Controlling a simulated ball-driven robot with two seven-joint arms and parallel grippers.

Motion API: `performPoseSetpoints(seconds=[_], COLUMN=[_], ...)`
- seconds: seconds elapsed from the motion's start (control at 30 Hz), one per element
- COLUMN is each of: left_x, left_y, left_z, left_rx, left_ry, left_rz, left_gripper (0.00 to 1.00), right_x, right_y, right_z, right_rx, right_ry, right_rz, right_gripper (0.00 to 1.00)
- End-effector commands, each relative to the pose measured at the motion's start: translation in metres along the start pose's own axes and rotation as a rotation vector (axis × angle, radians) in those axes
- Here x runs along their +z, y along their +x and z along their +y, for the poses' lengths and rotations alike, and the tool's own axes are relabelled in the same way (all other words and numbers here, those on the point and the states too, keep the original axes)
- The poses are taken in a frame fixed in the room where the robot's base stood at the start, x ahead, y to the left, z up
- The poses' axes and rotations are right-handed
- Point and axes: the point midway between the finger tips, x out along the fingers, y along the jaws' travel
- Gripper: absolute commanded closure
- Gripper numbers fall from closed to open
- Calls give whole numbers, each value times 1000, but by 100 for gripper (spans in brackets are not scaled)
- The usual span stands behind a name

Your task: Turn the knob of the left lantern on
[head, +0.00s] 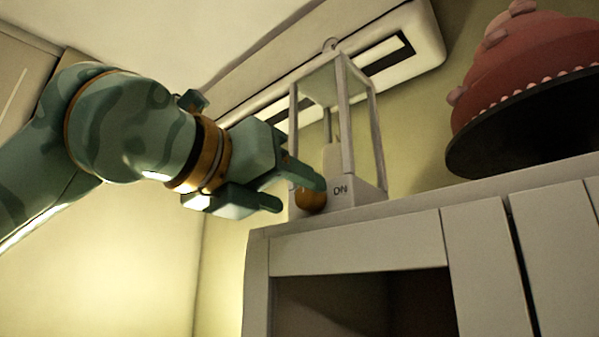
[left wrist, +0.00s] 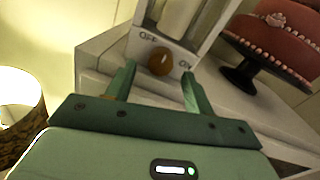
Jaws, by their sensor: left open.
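A white lantern (head: 351,190) with an open frame stands on the corner of a white cabinet top. Its base front also shows in the left wrist view (left wrist: 138,50), with OFF on the left and ON on the right. The round orange-brown knob (head: 311,200) sits on that front, between the two labels in the left wrist view (left wrist: 160,62). My left gripper (head: 298,195) is open and empty, its fingers pointing at the knob. In the left wrist view the two fingers (left wrist: 158,68) lie either side of the knob, with gaps. I cannot tell which way the knob points.
A pink tiered cake (head: 520,65) on a dark stand (head: 525,125) is right of the lantern. The white cabinet (head: 350,245) has an open compartment below. A wall unit (head: 400,55) is behind. A lit lamp (left wrist: 20,105) stands at left.

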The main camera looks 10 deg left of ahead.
Motion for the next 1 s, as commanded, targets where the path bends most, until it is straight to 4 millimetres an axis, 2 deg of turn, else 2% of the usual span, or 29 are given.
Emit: performPoseSetpoints(seconds=[0.03, 0.2, 0.5, 0.53, 0.6, 0.7, 1.0], left_x=[4, 2, 0, 0, 0, 0, -1], left_y=[8, 24, 28, 28, 27, 27, 27], left_z=[0, 0, 0, 0, 0, 1, 1], left_rx=[1, 1, 1, 1, 1, 1, 1], left_ry=[0, 0, 0, 0, 0, 0, 28], left_rz=[2, 0, -1, -1, -1, -1, -4], left_gripper=[47, 47, 47, 50, 69, 92, 91], right_x=[-2, -3, -2, -2, -2, -2, -1], right_y=[-8, -15, -15, -15, -15, -15, -10], right_z=[3, 6, 7, 7, 7, 7, 7], right_rx=[3, 8, 8, 8, 8, 8, 8], right_ry=[-1, -1, 0, 0, 0, 0, 0], right_rz=[2, 3, 2, 2, 2, 2, 1], right_gripper=[100, 100, 100, 100, 100, 100, 100])
